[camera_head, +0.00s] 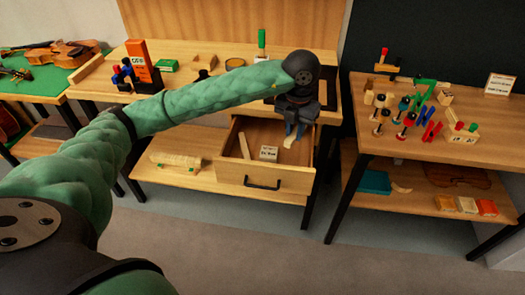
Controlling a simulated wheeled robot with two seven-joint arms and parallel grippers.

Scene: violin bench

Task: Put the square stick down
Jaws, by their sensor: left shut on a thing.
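My left gripper (292,128) reaches down over the open drawer (267,183) of the middle bench. It is shut on a short pale wooden piece, the square stick (289,142), whose lower end shows below the fingers. The fingers hide its upper part. I cannot tell whether its lower end touches the drawer bottom. Another pale stick (244,145) lies at the left inside the drawer, apart from the gripper. My right gripper is not in view.
A small white label block (268,153) stands in the drawer between the stick and my gripper. The drawer front has a dark handle (262,184). The right bench (450,150) carries several clamps and bottles. Violins (65,52) lie on the left green-topped table.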

